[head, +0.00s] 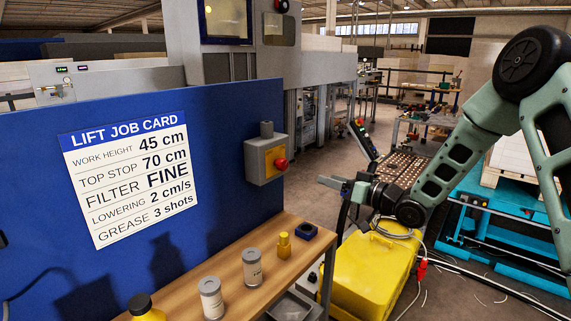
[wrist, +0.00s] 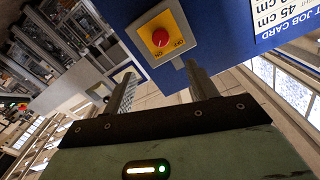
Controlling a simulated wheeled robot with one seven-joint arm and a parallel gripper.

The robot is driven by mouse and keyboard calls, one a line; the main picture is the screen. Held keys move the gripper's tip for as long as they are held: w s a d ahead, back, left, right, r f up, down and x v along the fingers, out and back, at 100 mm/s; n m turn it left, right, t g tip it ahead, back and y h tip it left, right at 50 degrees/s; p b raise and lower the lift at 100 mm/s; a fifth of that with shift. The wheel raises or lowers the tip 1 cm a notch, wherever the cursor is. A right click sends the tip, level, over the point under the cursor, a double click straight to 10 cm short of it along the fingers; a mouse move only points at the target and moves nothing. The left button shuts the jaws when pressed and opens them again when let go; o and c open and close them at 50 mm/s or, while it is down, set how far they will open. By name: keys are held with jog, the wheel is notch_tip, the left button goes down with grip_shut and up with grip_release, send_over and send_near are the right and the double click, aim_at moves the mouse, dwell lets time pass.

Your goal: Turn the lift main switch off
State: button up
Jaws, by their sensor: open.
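The lift main switch (head: 262,160) is a grey box with a yellow plate and a red knob (head: 281,164), mounted on the right end of the blue panel. In the wrist view the red knob (wrist: 160,38) faces me on its yellow plate, with ON and OFF lettering beside it. I cannot tell which mark the knob points to. My gripper (head: 330,182) is to the right of the switch in the head view, apart from it. In the wrist view my gripper (wrist: 160,78) is open and empty, its fingers spread below the knob.
The blue panel (head: 230,110) carries a lift job card (head: 130,175). Below it a wooden bench (head: 190,285) holds cans (head: 252,267), a small yellow bottle (head: 284,245) and a blue block (head: 304,232). A yellow unit (head: 365,275) stands beneath my gripper.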

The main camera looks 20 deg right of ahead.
aim_at(285, 165)
jog(key=p+x, duration=0.3)
jog(key=x, duration=1.4)
jog(key=shift+s+p, duration=0.1)
jog(key=shift+p, duration=0.3)
jog(key=c, duration=1)
